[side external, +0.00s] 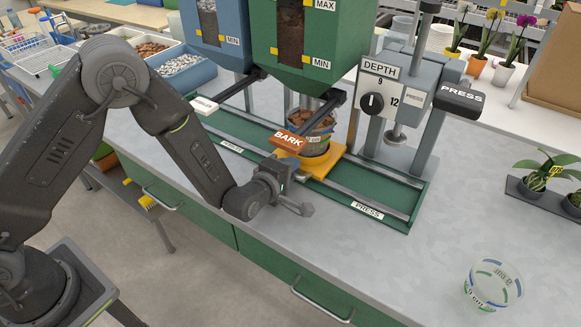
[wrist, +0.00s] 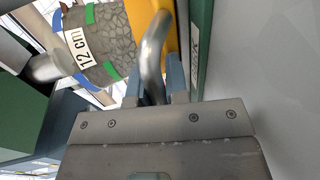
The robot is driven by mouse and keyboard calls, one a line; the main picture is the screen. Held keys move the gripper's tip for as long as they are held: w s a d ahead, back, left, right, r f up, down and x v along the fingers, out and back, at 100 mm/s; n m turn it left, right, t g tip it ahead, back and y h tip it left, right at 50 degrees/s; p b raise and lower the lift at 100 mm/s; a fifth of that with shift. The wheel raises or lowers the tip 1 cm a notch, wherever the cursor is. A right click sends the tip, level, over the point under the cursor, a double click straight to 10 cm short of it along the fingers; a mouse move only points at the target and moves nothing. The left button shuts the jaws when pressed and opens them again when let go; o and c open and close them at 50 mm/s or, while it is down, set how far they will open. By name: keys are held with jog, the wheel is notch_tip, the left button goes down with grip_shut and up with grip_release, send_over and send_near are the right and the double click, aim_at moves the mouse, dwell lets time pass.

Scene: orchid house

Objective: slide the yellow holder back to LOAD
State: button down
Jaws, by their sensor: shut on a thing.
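The yellow holder (side external: 328,160) sits on the green rail track, under the green hopper, and carries a clear pot (side external: 318,143) of brown bark. The pot's "12 cm" label shows in the wrist view (wrist: 84,40). The holder's yellow edge (wrist: 174,52) and its curved metal handle (wrist: 153,50) also show there. My gripper (side external: 287,188) is at the front of the holder, low beside the track. In the wrist view, its two fingers (wrist: 155,90) are shut on the handle. I cannot read a LOAD label on the track.
The green track (side external: 408,222) runs from the left to the PRESS label at right. The orange BARK lever (side external: 289,141) overhangs the holder's front left. The depth press (side external: 400,100) stands at right. An empty clear cup (side external: 493,285) stands at front right, with bare bench between.

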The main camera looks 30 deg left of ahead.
jog(key=shift+a, duration=0.1)
jog(key=a, duration=4)
jog(key=shift+a, duration=0.15)
jog(key=shift+a, duration=0.1)
jog(key=c, duration=1.5)
grip_release()
jog(key=o, duration=0.4)
jog(key=v, duration=1.4)
